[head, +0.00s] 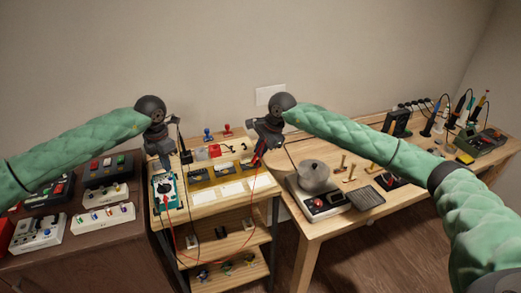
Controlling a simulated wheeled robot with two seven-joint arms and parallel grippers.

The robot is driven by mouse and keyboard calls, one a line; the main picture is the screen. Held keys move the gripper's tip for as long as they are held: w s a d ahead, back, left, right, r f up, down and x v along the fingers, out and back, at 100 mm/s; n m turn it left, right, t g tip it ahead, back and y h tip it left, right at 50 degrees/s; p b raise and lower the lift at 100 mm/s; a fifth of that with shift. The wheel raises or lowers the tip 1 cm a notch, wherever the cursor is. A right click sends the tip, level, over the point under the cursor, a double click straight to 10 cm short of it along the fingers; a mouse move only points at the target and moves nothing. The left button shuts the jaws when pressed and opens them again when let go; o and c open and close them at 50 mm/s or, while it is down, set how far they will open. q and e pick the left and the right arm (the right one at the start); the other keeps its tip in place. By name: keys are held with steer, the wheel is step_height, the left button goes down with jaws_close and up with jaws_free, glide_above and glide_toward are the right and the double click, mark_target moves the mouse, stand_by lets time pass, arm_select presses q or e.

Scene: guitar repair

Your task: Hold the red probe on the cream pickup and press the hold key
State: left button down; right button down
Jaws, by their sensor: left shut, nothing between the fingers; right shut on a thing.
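A teal multimeter (165,192) with a dark dial lies at the left of the wooden bench top. My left gripper (165,165) is shut and empty, pointing down over the multimeter's upper part; I cannot tell whether it touches a key. My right gripper (259,158) is shut on the red probe (255,165), above the right end of a tray of pickups. A red lead (222,237) loops from the multimeter to the probe. The cream pickup cannot be told apart surely among the small parts in the tray, and the probe's tip contact is unclear.
The yellowish tray (200,178) holds dark parts, with pale cards in front. A black stand (185,156) is beside my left gripper. A scale with a grey bowl (314,176) stands on the right table. Pedals (101,217) fill the left cabinet.

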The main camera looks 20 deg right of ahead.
arm_select(q)
steer(key=shift+r, duration=1.4)
arm_select(e)
steer(key=shift+f, duration=0.1)
arm_select(q)
steer(key=shift+r, duration=0.2)
arm_select(e)
steer(key=shift+r, duration=3.6)
